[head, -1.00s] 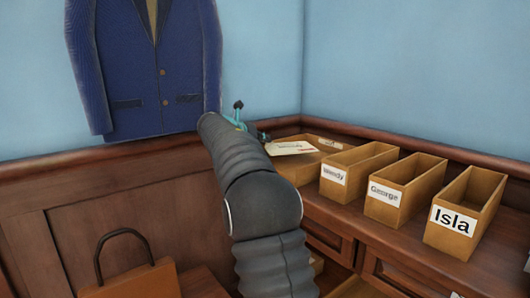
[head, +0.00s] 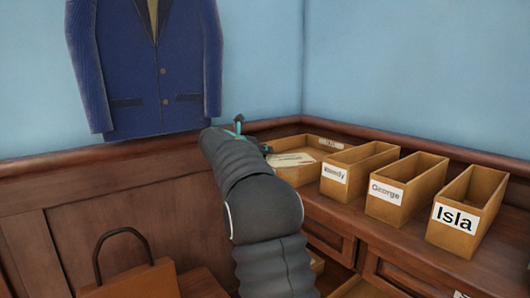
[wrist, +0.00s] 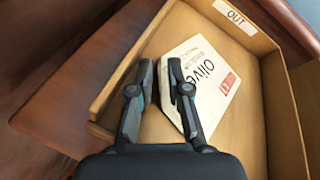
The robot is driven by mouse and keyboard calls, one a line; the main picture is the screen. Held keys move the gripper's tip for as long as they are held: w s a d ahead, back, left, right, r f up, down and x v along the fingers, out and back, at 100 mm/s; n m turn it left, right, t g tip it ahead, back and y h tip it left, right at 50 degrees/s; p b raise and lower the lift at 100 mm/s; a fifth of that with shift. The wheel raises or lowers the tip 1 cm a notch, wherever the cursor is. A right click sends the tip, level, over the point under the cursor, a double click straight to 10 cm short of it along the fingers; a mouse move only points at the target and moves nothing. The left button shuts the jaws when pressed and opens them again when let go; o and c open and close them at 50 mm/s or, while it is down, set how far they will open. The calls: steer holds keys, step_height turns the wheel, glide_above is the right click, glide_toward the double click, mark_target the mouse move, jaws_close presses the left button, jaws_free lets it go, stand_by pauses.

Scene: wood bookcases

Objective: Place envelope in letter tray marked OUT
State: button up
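The white envelope (wrist: 203,85), with "Olive" in dark letters and a red stamp, lies in the wooden letter tray (wrist: 285,115) in the wrist view. The tray's far wall carries a white label (wrist: 234,15) reading OUT. In the head view the envelope (head: 290,159) shows inside the tray (head: 340,147) at the back corner. My gripper (wrist: 161,64) is over the tray, its two fingers apart with a gap between them. The right finger covers part of the envelope's left side. In the head view my arm hides most of the gripper.
Wooden letter boxes marked Wendy (head: 350,170), George (head: 400,190) and Isla (head: 465,215) stand in a row right of the tray on the wooden cabinet top. A blue jacket (head: 150,70) hangs on the wall. A brown bag (head: 130,275) is at lower left.

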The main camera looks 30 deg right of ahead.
steer(key=shift+r, duration=0.15)
steer(key=v, duration=1.2)
steer(key=s+a+f+m+y, duration=0.4)
steer(key=s+a+f+m, duration=0.2)
steer(key=s+m, duration=0.3)
steer(key=s+a+f+m+y, duration=0.4)
steer(key=s+m, duration=0.5)
steer(key=s, duration=0.9)
steer(key=s+a+f+m+y, duration=0.5)
steer(key=s+a+f+m, duration=0.3)
steer(key=s, duration=0.5)
step_height(320, 180, down, 2)
steer(key=shift+s+a+f+m+t, duration=0.3)
steer(key=shift+a+m+t, duration=0.1)
steer(key=shift+m, duration=0.4)
